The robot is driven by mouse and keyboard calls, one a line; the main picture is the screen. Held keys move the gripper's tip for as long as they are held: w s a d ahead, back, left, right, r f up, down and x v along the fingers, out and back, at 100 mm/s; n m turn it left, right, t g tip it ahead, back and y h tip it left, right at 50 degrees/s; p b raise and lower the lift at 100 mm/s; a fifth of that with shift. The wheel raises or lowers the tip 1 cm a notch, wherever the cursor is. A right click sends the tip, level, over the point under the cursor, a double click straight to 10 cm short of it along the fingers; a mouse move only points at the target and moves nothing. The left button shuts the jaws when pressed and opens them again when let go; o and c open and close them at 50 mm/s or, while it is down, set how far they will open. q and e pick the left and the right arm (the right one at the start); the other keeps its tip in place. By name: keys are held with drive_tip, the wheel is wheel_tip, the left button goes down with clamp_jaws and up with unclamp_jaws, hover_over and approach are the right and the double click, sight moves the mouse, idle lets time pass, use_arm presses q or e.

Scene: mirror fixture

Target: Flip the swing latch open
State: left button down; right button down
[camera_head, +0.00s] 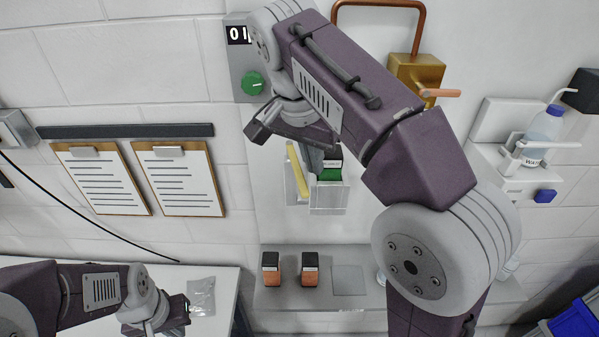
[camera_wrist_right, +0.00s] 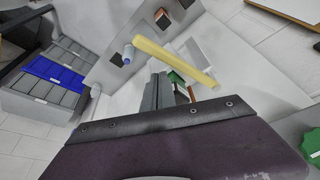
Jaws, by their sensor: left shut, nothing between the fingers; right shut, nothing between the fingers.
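A pale yellow bar (camera_head: 298,172), which looks like the swing latch, stands steeply tilted at the front of a clear wall bin (camera_head: 328,202). In the right wrist view the bar (camera_wrist_right: 175,60) runs diagonally just past the fingertips. My right gripper (camera_head: 314,166) is shut and empty, close beside the bar on its right; its fingers also show in the right wrist view (camera_wrist_right: 158,84). I cannot tell whether they touch the bar. A green and black box (camera_head: 330,168) sits in the bin, partly hidden. My left gripper (camera_head: 184,309) is shut and empty, low at the left.
A shelf (camera_head: 349,280) below holds two small orange and black boxes (camera_head: 271,270). A panel with a green knob (camera_head: 252,84) and a brass valve block (camera_head: 418,72) flank my right arm. Clipboards (camera_head: 178,180) hang at left; a bottle (camera_head: 541,133) stands at right.

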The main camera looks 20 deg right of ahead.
sight(299, 185)
drive_tip(key=s+a, duration=0.1)
drive_tip(key=s+a+r+b, duration=0.1)
drive_tip(key=a, duration=0.1)
drive_tip(key=s+a+b, duration=0.1)
drive_tip(key=shift+s+a+r, duration=0.35)
drive_tip(key=shift+r, duration=0.05)
drive_tip(key=s+a+p, duration=0.2)
drive_tip(key=s+a, duration=0.3)
drive_tip(key=shift+r, duration=0.25)
drive_tip(key=shift+w, duration=0.1)
